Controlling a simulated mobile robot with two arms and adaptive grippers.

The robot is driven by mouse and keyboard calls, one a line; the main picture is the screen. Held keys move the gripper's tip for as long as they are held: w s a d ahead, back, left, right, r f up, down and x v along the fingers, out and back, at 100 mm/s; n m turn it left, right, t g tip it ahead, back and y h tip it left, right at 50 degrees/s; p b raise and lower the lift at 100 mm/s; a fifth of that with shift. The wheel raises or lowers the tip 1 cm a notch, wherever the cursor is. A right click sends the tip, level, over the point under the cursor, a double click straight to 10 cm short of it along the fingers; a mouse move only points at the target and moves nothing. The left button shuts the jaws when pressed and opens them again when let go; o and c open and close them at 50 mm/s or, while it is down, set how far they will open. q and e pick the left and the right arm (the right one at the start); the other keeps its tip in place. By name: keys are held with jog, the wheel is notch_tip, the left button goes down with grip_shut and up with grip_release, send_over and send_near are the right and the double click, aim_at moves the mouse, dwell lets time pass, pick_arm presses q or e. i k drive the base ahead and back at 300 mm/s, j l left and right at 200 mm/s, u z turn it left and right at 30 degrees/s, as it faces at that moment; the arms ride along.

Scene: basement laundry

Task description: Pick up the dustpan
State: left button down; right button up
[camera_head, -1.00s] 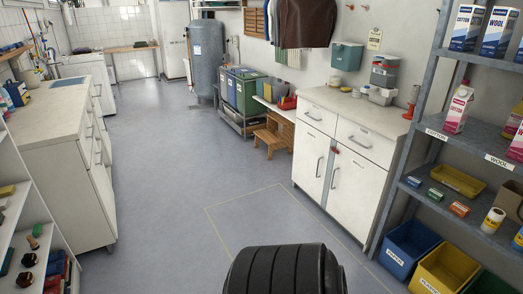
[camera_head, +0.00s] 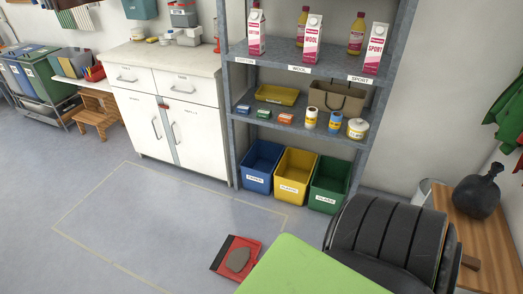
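The dustpan (camera_head: 226,248) is red with a dark inside and lies on the grey floor at the bottom centre of the head view. A grey-brown flat piece (camera_head: 238,260) lies on it. A light green surface (camera_head: 309,272) is close to the dustpan's lower right side in the picture and may hide part of it. Neither of my grippers is in view.
Blue (camera_head: 263,165), yellow (camera_head: 295,174) and green (camera_head: 329,184) bins stand under the grey shelf rack. A white cabinet (camera_head: 161,132) is to their left. A wooden bench (camera_head: 485,235) with a dark jug (camera_head: 477,191) is at right. Floor left of the dustpan is clear.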

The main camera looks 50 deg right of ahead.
aim_at(238, 256)
jog(key=z, duration=1.4)
jog(key=u, duration=4)
jog(key=k+j+z, duration=0.2)
jog(key=z, duration=0.95)
jog(key=i+z, duration=0.1)
jog(key=z, duration=0.85)
jog(key=i+z, duration=0.1)
jog(key=z, duration=0.9)
jog(key=j+z, duration=0.1)
jog(key=z, duration=0.85)
jog(key=i+l+z, duration=0.2)
jog(key=i+l, duration=0.05)
jog(key=l, duration=0.1)
